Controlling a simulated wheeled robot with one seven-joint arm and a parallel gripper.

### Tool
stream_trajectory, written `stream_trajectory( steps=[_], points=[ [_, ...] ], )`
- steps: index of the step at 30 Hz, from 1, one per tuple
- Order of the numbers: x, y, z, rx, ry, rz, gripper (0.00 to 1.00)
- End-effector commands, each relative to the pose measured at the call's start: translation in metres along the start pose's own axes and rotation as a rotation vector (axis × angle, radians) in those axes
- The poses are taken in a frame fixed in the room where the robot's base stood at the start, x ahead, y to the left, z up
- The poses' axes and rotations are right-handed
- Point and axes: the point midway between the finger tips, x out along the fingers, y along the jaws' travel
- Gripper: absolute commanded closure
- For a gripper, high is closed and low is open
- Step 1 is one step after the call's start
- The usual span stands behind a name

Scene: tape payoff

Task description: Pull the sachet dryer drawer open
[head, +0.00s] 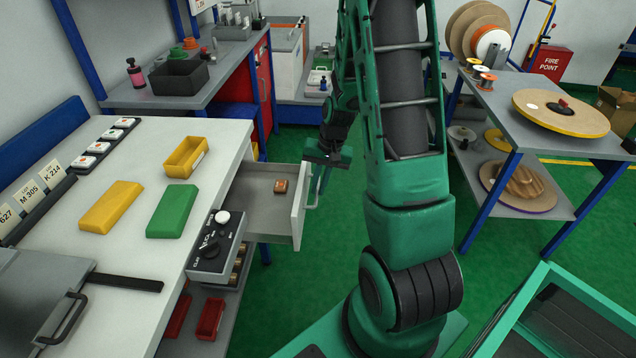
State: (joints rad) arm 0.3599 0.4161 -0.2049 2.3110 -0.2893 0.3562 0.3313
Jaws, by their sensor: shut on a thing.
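The drawer (297,212) is grey-white and stands pulled out from under the right side of the white bench (130,296). Its inside shows, with a small brown-orange item (281,186) on its floor. A bar handle (311,196) is on its front face. My green gripper (318,172) is at the upper end of this handle, shut on it. The fingertips are small and partly hidden by the gripper body. My arm comes down in front of the picture's middle, right of the drawer.
A dark control box (217,246) with knobs sits at the bench edge, beside the drawer. Yellow and green blocks and a yellow bin (186,157) are on the bench. A grey table (492,108) with reels stands at right. Green floor (292,290) is open below the drawer.

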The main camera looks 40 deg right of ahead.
Motion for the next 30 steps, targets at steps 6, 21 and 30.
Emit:
stream_trajectory(
  steps=[6, 21, 30],
  points=[
    [-0.001, -0.001, 0.001, -0.009, 0.003, -0.001, 1.0],
    [0.0, -0.002, 0.002, -0.011, 0.001, -0.001, 0.72],
    [-0.011, -0.003, 0.002, -0.012, 0.003, -0.002, 0.72]
  ],
)
